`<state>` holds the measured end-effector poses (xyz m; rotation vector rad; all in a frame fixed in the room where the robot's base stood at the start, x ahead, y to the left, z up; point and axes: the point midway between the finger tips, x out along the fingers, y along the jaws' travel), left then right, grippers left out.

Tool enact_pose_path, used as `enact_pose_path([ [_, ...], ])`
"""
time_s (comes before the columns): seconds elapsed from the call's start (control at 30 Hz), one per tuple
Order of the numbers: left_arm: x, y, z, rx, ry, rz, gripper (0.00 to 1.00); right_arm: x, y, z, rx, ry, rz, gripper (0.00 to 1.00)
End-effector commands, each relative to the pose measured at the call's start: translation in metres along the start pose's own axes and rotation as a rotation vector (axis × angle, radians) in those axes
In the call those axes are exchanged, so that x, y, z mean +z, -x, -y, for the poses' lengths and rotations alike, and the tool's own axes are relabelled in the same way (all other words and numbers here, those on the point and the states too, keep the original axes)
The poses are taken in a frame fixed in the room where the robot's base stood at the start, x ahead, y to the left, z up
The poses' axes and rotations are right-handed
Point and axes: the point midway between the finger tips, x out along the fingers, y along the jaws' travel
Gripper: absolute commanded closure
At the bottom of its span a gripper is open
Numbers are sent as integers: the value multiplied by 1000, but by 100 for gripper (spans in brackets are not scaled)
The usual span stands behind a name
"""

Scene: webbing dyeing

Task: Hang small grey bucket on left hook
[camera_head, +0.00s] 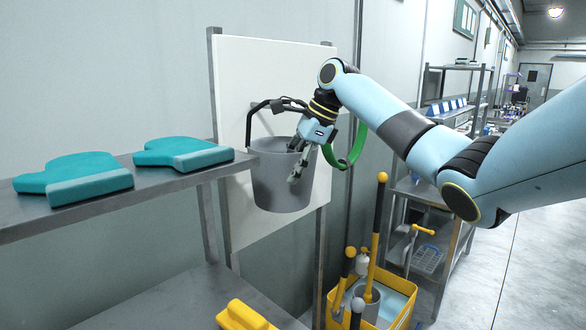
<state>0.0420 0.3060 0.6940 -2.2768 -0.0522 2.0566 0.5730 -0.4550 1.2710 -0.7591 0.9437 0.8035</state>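The small grey bucket (281,186) is upright in front of the white board (248,82), with no shelf directly beneath it. Its thick black handle (250,124) stands raised above the rim. My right gripper (286,142) is at the bucket's upper right. Its fingers look spread apart: one lies in front of the bucket's right side, the other near the handle's top. I cannot make out the left hook, or whether the handle rests on it. A green curved band (352,150) shows just right of the gripper. My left gripper is out of view.
A metal shelf (28,226) at left carries two teal folded items (78,177) (182,152). A yellow object (243,315) lies on the lower shelf. A yellow bin (398,291) with yellow-topped poles stands below right. Shelving and an open floor (515,265) are further right.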

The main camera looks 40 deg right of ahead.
Motion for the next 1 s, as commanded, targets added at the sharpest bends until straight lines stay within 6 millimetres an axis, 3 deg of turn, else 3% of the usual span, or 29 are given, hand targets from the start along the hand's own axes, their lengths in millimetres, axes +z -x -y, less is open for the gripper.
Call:
enact_pose_path([
  [0.17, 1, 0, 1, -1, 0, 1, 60, 5, 11, 3, -2, 2, 1, 67],
  [0.6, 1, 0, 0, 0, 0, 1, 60, 36, 82, 20, -2, 1, 2, 67],
  [1.0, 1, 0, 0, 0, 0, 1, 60, 39, 90, 21, -1, 1, 0, 67],
])
